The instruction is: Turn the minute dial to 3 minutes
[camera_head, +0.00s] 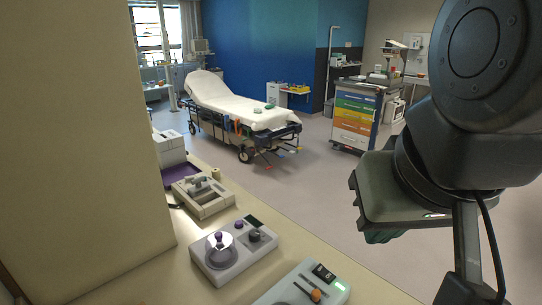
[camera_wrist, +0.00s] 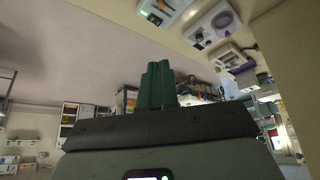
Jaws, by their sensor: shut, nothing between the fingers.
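A light grey device (camera_head: 228,263) on the counter carries a purple knob (camera_head: 219,239) over a pale disc, a dark grey round knob (camera_head: 254,235) and a small dark display. The dark knob may be the minute dial; its marks are too small to read. The device also shows in the wrist view (camera_wrist: 198,37), seen from a turned angle. My gripper (camera_head: 385,237) hangs to the right of the counter, above the floor and apart from the devices. Its green fingers are together and empty in the wrist view (camera_wrist: 156,82).
A second device (camera_head: 288,290) with an orange slider knob and a lit green display stands at the counter's front. A grey frame-like device (camera_head: 203,199), a purple tray (camera_head: 180,174) and a white box (camera_head: 170,147) lie farther back. A wall stands left. A stretcher (camera_head: 238,110) and drawer cart (camera_head: 355,118) are across open floor.

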